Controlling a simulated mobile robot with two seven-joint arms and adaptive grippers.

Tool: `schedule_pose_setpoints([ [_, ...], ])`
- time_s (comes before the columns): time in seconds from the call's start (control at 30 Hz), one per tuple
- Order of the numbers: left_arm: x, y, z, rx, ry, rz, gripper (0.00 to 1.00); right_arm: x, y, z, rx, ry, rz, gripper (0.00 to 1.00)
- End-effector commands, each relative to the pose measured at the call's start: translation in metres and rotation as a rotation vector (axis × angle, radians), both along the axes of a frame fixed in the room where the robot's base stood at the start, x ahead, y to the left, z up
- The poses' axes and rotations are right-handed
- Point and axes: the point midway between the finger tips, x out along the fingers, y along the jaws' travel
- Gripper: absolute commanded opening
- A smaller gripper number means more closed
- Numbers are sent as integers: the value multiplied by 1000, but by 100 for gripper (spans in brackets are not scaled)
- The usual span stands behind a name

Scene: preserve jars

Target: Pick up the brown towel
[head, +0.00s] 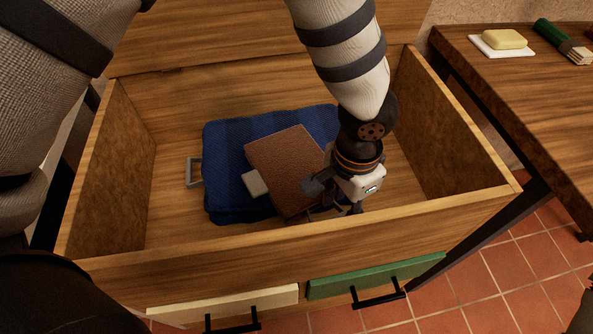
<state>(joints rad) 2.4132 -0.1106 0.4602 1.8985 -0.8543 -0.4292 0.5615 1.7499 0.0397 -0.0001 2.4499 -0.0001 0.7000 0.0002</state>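The brown towel (284,165) is a folded flat piece. It lies slightly turned on top of a folded dark blue towel (228,150) inside an open wooden bin. My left gripper (335,203) points down into the bin at the brown towel's lower right edge. Its fingers look spread apart, one over or against the towel edge and one to the right of it. The gripper hides that corner, so contact is unclear.
The wooden bin's front wall (240,246) and side walls surround the towels. A light block (255,183) touches the brown towel's left edge. A grey handle-like frame (194,172) is left of the blue towel. A side table (520,90) at right holds soap (504,39) and a brush (562,42).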

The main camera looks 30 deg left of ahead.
Motion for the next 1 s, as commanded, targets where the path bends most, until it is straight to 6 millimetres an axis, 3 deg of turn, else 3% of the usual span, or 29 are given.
schedule_pose_setpoints([
  [0.03,-1,-3,-15,0,11,0,33,-4,0,-4,0,14,0,40],
  [0.2,1,-4,-37,0,6,1,33,-7,0,-7,0,24,0,40],
  [0.43,2,-4,-36,1,1,2,31,-6,0,-6,0,22,1,40],
  [0.57,2,-4,-36,1,2,2,2,-6,0,-6,0,22,1,40],
  [0.6,2,-4,-36,1,2,2,0,-6,0,-6,0,22,1,40],
  [0.9,2,-4,-36,1,2,2,0,-6,0,-6,0,22,1,40],
  [1.0,3,-4,-25,1,-3,4,0,-4,0,-4,0,14,1,40],
])
